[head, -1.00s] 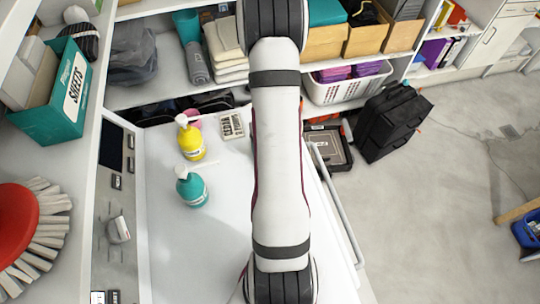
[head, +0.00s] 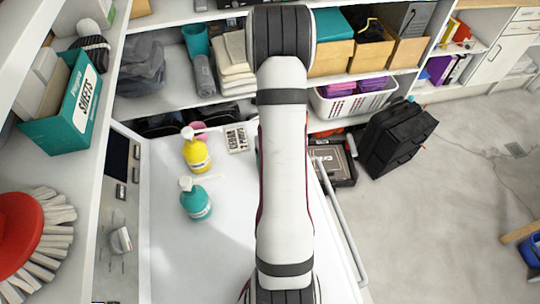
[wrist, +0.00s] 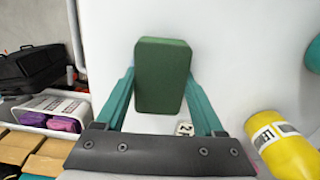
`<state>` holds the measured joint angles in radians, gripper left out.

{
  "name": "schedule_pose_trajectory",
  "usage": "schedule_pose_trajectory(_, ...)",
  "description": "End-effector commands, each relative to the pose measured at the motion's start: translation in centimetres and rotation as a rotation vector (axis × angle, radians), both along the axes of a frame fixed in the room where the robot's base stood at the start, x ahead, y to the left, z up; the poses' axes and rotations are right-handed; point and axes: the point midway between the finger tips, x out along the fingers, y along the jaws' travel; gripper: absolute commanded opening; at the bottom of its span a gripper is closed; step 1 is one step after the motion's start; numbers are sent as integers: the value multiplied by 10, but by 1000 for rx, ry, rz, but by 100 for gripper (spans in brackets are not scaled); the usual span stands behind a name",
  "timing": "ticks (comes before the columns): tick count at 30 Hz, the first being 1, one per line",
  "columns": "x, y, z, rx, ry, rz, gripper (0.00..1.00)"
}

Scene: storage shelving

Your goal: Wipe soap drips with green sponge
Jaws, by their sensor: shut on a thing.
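A dark green sponge (wrist: 164,76) is between the two teal fingers of my gripper (wrist: 161,88) in the wrist view. The fingers are shut on its sides, and it is over the white top (wrist: 228,60). A yellow pump bottle (head: 196,154) and a teal pump bottle (head: 196,201) stand on the left part of this white top in the head view. The yellow bottle (wrist: 281,147) is at lower right in the wrist view. My arm hides the gripper and sponge in the head view. I cannot make out soap drips.
A pink item (head: 201,129) and a small lettered box (head: 237,138) are behind the bottles. A red brush (head: 18,232) and teal box (head: 70,108) are on the left shelf. A white rail (head: 343,233) runs along the right side.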

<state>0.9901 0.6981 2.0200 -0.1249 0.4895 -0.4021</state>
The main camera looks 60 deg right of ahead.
Motion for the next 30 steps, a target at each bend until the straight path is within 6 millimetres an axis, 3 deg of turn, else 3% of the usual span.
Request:
schedule_pose_trajectory(20,-44,44,0,2,1,-2,18)
schedule_pose_trajectory(30,-44,44,36,-1,-2,-1,18)
